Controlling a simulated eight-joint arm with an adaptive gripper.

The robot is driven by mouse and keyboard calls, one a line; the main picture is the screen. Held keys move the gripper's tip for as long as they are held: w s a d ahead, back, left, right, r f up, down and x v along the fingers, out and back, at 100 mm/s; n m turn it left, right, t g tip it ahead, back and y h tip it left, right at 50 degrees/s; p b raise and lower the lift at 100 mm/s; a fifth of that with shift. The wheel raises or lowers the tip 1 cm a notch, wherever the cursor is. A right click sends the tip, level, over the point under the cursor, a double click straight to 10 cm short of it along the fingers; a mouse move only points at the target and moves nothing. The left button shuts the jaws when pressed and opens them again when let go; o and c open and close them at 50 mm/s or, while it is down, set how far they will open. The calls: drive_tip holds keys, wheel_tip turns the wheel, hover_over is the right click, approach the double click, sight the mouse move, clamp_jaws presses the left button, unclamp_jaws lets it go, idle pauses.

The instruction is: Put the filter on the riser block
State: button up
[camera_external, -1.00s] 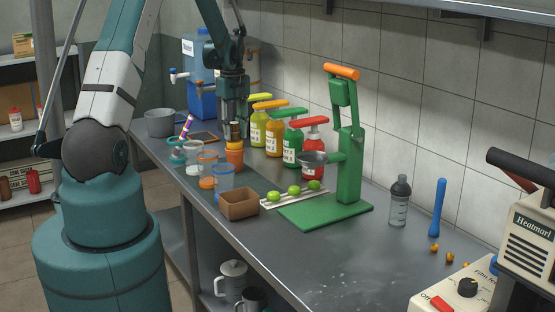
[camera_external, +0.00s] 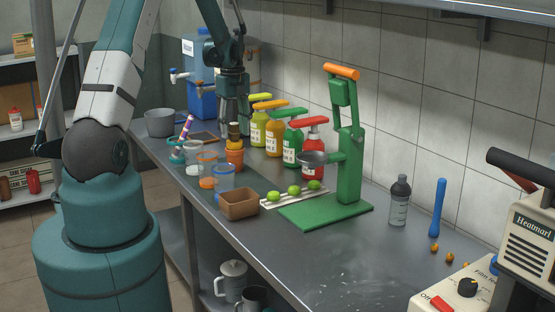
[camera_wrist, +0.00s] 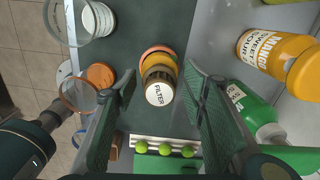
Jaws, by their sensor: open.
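The filter (camera_wrist: 158,92) is a small brown cylinder with a pale end labelled FILTER. In the external view the filter (camera_external: 234,130) stands upright on an orange tapered block (camera_external: 235,152), which appears to be the riser block. The wrist view shows orange and yellow rims (camera_wrist: 158,52) behind the filter; the contact between them is hidden. My gripper (camera_wrist: 160,84) is open, with its fingers on either side of the filter and visible gaps to it. In the external view my gripper (camera_external: 235,116) is just above and around the filter's top.
Clear cups (camera_external: 208,162) stand left of the block, with a brown box (camera_external: 239,204) in front. Sauce bottles (camera_external: 275,133) line the wall side. A green press (camera_external: 347,170) and limes on a tray (camera_external: 294,190) are to the right. The counter front (camera_external: 330,265) is clear.

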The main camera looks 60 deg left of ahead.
sight(236, 124)
wheel_tip(236, 124, up, 11)
drive_tip(key=shift+r, duration=0.2)
idle(0.4)
idle(0.6)
drive_tip(key=shift+w+d+r, duration=0.15)
drive_tip(key=shift+d+r, duration=0.15)
drive_tip(key=shift+d, duration=0.25)
drive_tip(key=s+d+r+n+t, duration=0.1)
drive_tip(key=d+r+n, duration=0.3)
drive_tip(key=d, duration=0.6)
drive_tip(key=d+r+n+t+y, duration=0.1)
drive_tip(key=d+r, duration=0.5)
drive_tip(key=d, duration=0.5)
drive_tip(key=s+d+r+n+t, duration=0.1)
drive_tip(key=d+r+n, duration=0.2)
drive_tip(key=d+r, duration=0.5)
drive_tip(key=s+d+f+n+t, duration=0.1)
drive_tip(key=s+d+n, duration=0.3)
drive_tip(key=s+d, duration=0.4)
drive_tip(key=s+d+f+n+t+h, duration=0.1)
drive_tip(key=s+d+n+t, duration=0.2)
drive_tip(key=s+d, duration=0.6)
drive_tip(key=shift+d+f+n, duration=0.25)
drive_tip(key=shift+d+n, duration=0.55)
drive_tip(key=shift+d, duration=4.15)
